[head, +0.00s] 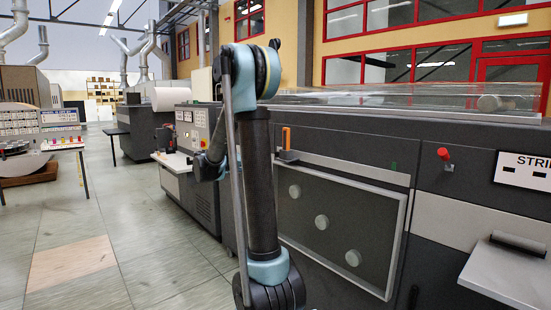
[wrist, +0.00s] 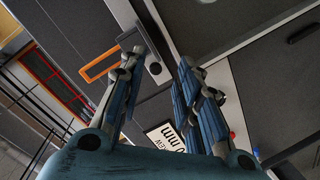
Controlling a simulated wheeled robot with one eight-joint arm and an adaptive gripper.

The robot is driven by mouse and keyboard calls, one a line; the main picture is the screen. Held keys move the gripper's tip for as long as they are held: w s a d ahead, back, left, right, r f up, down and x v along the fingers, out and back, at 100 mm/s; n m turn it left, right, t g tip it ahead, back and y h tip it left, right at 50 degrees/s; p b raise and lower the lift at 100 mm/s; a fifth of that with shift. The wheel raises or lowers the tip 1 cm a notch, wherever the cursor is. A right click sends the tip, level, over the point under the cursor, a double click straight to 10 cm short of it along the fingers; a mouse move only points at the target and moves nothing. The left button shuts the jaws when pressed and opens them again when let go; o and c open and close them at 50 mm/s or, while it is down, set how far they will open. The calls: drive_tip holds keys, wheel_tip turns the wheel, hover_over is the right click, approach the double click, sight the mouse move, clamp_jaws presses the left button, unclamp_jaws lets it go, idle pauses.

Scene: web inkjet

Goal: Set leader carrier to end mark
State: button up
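The likely leader carrier, a dark block with an upright orange handle (head: 286,138), sits at the left end of a pale rail (head: 350,170) on the dark machine front. In the wrist view the orange loop handle (wrist: 98,67) lies just left of my left finger. My gripper (wrist: 163,60) has its two fingers apart with nothing visible between the tips. I cannot tell whether a finger touches the handle. In the head view my gripper is hidden behind my arm. A small green mark (head: 393,166), possibly the end mark, shows near the rail's right end.
A red knob (head: 443,154) and a grey shelf (head: 508,270) are on the machine's right part. A framed panel (head: 335,225) with several round knobs lies below the rail. A white label (wrist: 165,138) shows in the wrist view. Open floor (head: 75,225) is at left.

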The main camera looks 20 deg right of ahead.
drive_tip(key=w+a+t+h, duration=0.1)
drive_tip(key=w+a+h, duration=0.1)
drive_tip(key=w, duration=0.3)
drive_tip(key=shift+m, duration=0.3)
drive_tip(key=x, duration=1.7)
drive_tip(key=shift+w+d+r, duration=0.1)
drive_tip(key=shift+d+r, duration=0.1)
drive_tip(key=shift+d, duration=0.1)
clamp_jaws()
